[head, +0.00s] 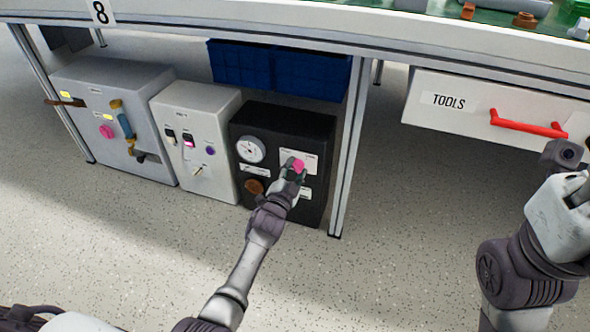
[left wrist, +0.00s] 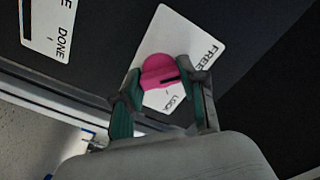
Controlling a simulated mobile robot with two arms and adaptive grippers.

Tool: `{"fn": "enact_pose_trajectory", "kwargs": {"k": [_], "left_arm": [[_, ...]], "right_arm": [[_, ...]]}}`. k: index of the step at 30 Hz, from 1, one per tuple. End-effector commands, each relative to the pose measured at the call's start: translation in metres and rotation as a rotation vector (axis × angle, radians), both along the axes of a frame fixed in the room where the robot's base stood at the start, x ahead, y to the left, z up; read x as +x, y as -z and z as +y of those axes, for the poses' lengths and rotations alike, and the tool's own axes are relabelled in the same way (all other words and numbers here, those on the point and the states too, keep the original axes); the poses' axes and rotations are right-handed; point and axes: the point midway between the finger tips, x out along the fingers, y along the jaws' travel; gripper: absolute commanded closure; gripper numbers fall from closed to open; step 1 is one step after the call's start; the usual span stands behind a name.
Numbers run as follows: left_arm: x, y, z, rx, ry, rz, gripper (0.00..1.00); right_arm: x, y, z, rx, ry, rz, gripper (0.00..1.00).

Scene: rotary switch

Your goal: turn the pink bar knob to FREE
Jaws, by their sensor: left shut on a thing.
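The pink bar knob (head: 298,165) is on the front of a black box (head: 262,117) under the bench. In the left wrist view the pink knob (left wrist: 157,72) shows a dark line across it and sits on a white label plate (left wrist: 186,38). The plate reads FREE near its upper right corner, with another word, partly hidden, lower down. My left gripper (head: 293,172) is shut on the knob, with one finger on each side of it (left wrist: 160,92). The right arm is at the right edge of the head view; its fingers are not clearly visible.
The black box also has a white dial (head: 250,149) and a brown knob (head: 253,187). A white box (head: 196,140) and a grey box (head: 115,120) stand to its left. A bench leg (head: 350,150) stands close to its right. Blue bins (head: 278,70) hang above.

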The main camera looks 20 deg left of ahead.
Motion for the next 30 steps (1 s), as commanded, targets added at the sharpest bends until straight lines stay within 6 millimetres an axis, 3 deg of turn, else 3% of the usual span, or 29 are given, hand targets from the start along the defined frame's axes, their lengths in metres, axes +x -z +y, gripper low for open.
{"fn": "enact_pose_trajectory", "kwargs": {"k": [2, 3, 7, 19, 30], "left_arm": [[0.001, -0.001, 0.002, -0.003, -0.003, -0.001, 0.94], [0.001, -0.001, 0.002, -0.003, -0.003, -0.001, 0.52], [0.001, -0.001, 0.001, -0.002, -0.002, -0.001, 0.33], [-0.008, 0.000, 0.001, 0.000, -0.001, 0.000, 0.33], [-0.081, 0.001, 0.004, 0.000, -0.001, 0.001, 0.33]], "right_arm": [[-0.001, 0.000, 0.000, 0.000, 0.000, -0.001, 0.60], [-0.001, 0.000, 0.000, 0.000, 0.000, -0.001, 0.60], [-0.001, 0.000, 0.000, 0.000, 0.000, -0.002, 0.60], [-0.002, 0.000, 0.000, -0.002, 0.001, -0.003, 0.60], [-0.001, 0.000, 0.000, 0.000, 0.001, -0.002, 0.60]]}}
